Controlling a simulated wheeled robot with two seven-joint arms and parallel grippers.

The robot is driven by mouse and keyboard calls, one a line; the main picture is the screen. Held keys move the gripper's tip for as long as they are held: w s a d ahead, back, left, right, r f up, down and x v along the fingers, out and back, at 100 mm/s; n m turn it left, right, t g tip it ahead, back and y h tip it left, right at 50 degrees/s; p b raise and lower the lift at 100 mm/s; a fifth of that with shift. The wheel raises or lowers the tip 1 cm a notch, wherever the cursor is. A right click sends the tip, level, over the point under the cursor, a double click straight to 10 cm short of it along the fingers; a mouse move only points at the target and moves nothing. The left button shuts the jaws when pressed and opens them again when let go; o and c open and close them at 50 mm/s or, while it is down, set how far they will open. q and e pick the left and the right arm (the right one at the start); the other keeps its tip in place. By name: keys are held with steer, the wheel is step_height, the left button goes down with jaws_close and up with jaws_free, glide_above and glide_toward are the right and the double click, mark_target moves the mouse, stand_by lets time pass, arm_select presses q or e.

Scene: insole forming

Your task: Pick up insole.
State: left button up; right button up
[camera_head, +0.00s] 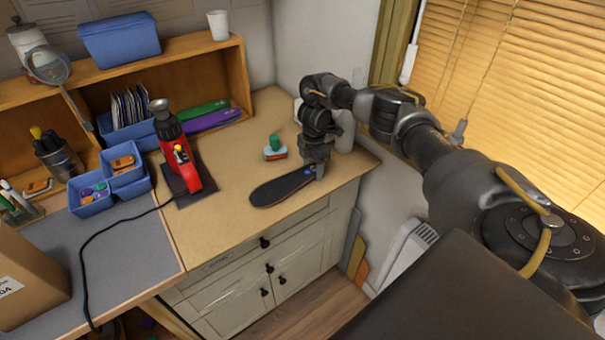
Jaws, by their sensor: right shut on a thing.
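A dark insole (281,188) lies flat, or very nearly flat, on the wooden counter near its front edge. My right gripper (317,174) comes down from above at the insole's right end and is shut on that end. The fingertips are small in the picture, and I cannot tell whether the insole is lifted off the counter. My left gripper is not in view.
A red heat tool (174,150) on a dark base stands left of the insole, its black cable trailing left. A small block with a green top (275,148) sits behind the insole. Blue bins (92,199) stand at left. Bare counter (215,225) lies in front.

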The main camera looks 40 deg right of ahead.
steer(key=shift+r, duration=0.55)
step_height(320, 180, up, 2)
steer(key=shift+w+r+p, duration=0.1)
steer(key=shift+r+p, duration=0.1)
steer(key=shift+p, duration=0.5)
steer(key=s+a+r, duration=0.9)
steer(key=s+a, duration=0.1)
steer(key=shift+r, duration=0.25)
steer(key=shift+d+r+p, duration=0.1)
steer(key=shift+p, duration=0.25)
step_height(320, 180, up, 5)
steer(key=p, duration=0.4)
steer(key=shift+s+p, duration=0.1)
steer(key=shift+p, duration=0.25)
